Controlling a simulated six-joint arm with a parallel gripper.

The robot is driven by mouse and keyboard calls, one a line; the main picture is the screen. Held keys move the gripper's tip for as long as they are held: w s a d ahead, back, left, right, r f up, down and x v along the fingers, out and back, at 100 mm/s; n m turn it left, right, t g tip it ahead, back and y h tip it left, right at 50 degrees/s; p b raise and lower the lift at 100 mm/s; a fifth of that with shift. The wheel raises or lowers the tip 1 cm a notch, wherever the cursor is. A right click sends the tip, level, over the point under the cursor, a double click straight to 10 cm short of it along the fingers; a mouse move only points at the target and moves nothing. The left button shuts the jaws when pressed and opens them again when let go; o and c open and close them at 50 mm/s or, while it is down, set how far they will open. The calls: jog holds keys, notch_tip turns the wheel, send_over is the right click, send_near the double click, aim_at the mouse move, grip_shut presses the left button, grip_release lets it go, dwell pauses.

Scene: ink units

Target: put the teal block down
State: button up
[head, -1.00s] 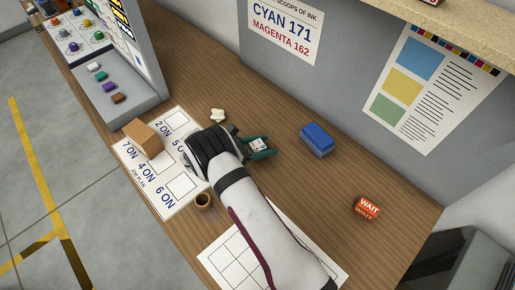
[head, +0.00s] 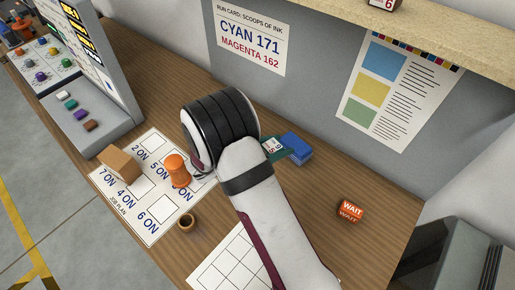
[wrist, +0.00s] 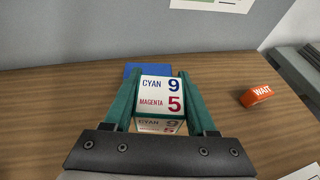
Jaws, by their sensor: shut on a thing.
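My gripper (wrist: 158,76) has two teal fingers, shut on a block with white printed faces (wrist: 158,97) reading CYAN 9 and MAGENTA 5. In the head view my gripper (head: 277,149) and the printed block (head: 273,145) show just beyond my wrist, by the blue block (head: 297,150). In the wrist view the blue block (wrist: 132,70) is partly hidden behind them. I cannot tell whether the held block touches the table.
An orange WAIT block (head: 350,210) stands to the right on the wooden table. The job plan sheet (head: 152,231) carries a tan block (head: 119,164) and an orange knobbed piece (head: 177,170). A small brown cup (head: 187,222) is near the sheet. Table between blue and WAIT blocks is clear.

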jog(key=m+g+h, duration=0.1)
jog(key=g, duration=0.1)
send_over(298, 199)
jog(key=a, duration=0.1)
jog(key=f, duration=0.2)
jog(key=shift+m, duration=0.4)
jog(key=f, duration=0.2)
jog(key=s+f, duration=0.1)
jog(key=f, duration=0.5)
jog(key=shift+s+d, duration=0.15)
jog(key=shift+d, duration=0.1)
jog(key=o, duration=1.4)
jog(key=shift+c, duration=0.2)
